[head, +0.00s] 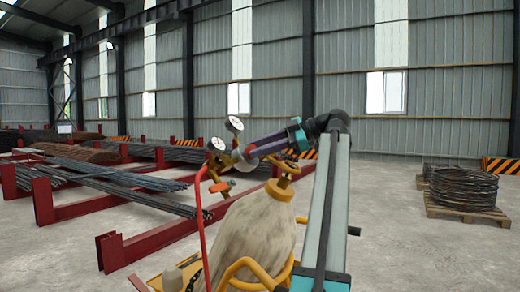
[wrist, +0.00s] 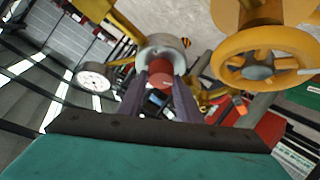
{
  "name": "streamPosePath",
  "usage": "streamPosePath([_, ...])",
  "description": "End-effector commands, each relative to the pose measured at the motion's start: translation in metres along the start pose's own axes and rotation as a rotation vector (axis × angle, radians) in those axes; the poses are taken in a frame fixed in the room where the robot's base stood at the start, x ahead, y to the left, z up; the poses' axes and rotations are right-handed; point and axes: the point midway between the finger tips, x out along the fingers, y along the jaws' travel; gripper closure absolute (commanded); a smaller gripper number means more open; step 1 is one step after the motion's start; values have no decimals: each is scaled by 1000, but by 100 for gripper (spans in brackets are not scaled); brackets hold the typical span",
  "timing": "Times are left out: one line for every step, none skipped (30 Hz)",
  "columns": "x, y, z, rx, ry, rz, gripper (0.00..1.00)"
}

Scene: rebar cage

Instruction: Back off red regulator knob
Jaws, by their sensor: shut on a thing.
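The red regulator knob (wrist: 160,73) sits in front of a round grey metal body (wrist: 168,45) in the wrist view. My gripper (wrist: 162,82) has its two purple fingers on either side of the knob and is shut on it. Two round white gauges, an upper one (head: 234,124) and a lower one (head: 217,144), stand by the regulator. One gauge (wrist: 95,78) also shows left of the fingers in the wrist view.
A yellow handwheel (wrist: 265,57) is close on the right in the wrist view. Below the regulator stand a pale gas cylinder (head: 255,230) and a red hose (head: 199,205). Red racks with steel bars (head: 120,185) stand left; a pallet of wire coils (head: 463,190) is right.

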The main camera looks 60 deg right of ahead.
Motion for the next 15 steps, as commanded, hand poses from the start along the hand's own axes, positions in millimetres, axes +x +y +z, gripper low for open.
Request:
streamPosePath([1, -2, 2, 3, -3, -6, 91])
streamPosePath([1, -2, 2, 3, -3, -6, 91])
streamPosePath([1, -2, 2, 3, -3, -6, 91])
streamPosePath([1, -2, 2, 3, -3, -6, 91])
streamPosePath([1, -2, 2, 3, -3, -6, 67])
streamPosePath([1, -2, 2, 3, -3, -6, 60])
streamPosePath([1, -2, 2, 3, -3, -5, 55])
streamPosePath([1, -2, 2, 3, -3, -5, 50])
streamPosePath([1, -2, 2, 3, -2, -4, 50])
streamPosePath([1, -2, 2, 2, -2, -4, 50])
streamPosePath([1, -2, 1, 2, -2, -3, 50])
streamPosePath([0, -1, 1, 2, -2, -3, 50])
streamPosePath([0, -1, 1, 2, -1, -3, 50])
streamPosePath([0, -1, 1, 2, -1, -3, 50])
streamPosePath([0, -1, 1, 2, -1, -2, 50])
